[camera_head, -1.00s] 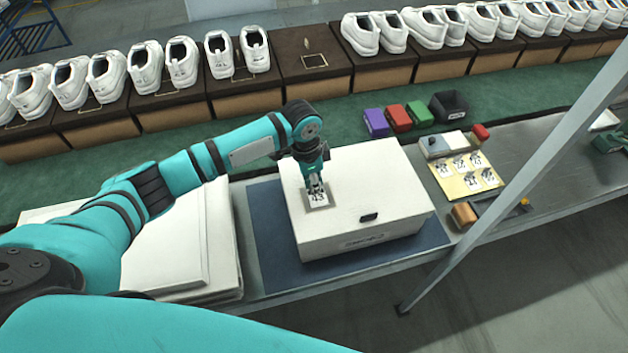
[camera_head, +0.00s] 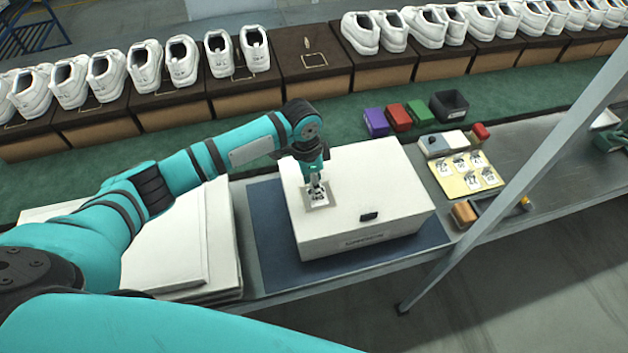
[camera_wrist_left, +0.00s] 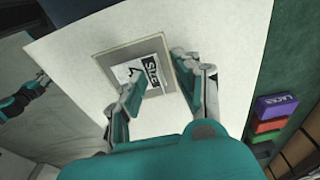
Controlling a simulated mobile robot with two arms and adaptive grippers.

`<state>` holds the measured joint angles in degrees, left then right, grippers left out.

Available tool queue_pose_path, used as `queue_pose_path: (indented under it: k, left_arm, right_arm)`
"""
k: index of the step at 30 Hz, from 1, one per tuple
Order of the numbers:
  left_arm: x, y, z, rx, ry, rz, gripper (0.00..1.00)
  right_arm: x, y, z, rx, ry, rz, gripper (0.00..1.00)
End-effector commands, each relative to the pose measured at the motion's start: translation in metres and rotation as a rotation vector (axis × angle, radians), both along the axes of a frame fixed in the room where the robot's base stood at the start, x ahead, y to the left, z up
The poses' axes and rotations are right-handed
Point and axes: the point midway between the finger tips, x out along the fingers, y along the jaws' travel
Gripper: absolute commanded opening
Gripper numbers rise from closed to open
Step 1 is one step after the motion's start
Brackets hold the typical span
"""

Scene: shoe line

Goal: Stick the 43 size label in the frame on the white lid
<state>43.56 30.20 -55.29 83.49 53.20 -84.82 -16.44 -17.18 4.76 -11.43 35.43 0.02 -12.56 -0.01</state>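The white box with its white lid (camera_head: 375,185) stands on the blue mat (camera_head: 272,235). A grey-brown square frame (camera_wrist_left: 104,63) is on the lid; it also shows in the head view (camera_head: 308,205). A white label with black print reading "SIZE" and part of a 4 (camera_wrist_left: 152,74) lies inside the frame, partly covered by a finger. My left gripper (camera_wrist_left: 158,98) is over the frame, its fingers apart on either side of the label. In the head view it points down at the lid (camera_head: 318,188). My right gripper (camera_wrist_left: 38,80) shows small at the wrist view's left edge, its fingers unclear.
A yellow sheet with several labels (camera_head: 449,184) lies right of the box. Purple (camera_head: 376,122), red and green boxes and a black bin (camera_head: 449,106) stand behind. White lids (camera_head: 170,255) are stacked at left. A grey post (camera_head: 520,172) crosses the right side.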

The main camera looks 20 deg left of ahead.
Motion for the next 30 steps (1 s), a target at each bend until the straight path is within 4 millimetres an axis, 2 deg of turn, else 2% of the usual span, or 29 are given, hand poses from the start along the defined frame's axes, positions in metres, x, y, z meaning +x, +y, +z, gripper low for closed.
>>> queue_pose_path:
  k: [5, 12, 18, 23, 30]
  left_arm:
    - [0.000, 0.003, 0.023, -0.001, -0.006, 0.001, 0.33]
    - [-0.003, 0.008, 0.074, -0.001, -0.006, 0.000, 0.33]
    - [-0.005, 0.011, 0.106, 0.000, -0.003, 0.001, 0.33]
    - [-0.006, 0.013, 0.117, 0.000, -0.001, 0.001, 0.33]
    - [-0.006, 0.013, 0.118, -0.001, 0.000, 0.001, 0.33]
  right_arm:
    - [0.000, 0.001, 0.000, 0.002, -0.001, 0.000, 0.30]
    - [0.001, 0.002, 0.000, 0.002, -0.001, 0.000, 0.30]
    - [0.001, 0.003, 0.000, 0.003, 0.000, 0.000, 0.30]
    - [0.001, 0.003, 0.000, 0.003, 0.000, 0.000, 0.30]
    - [0.000, 0.003, 0.000, 0.003, 0.000, 0.000, 0.30]
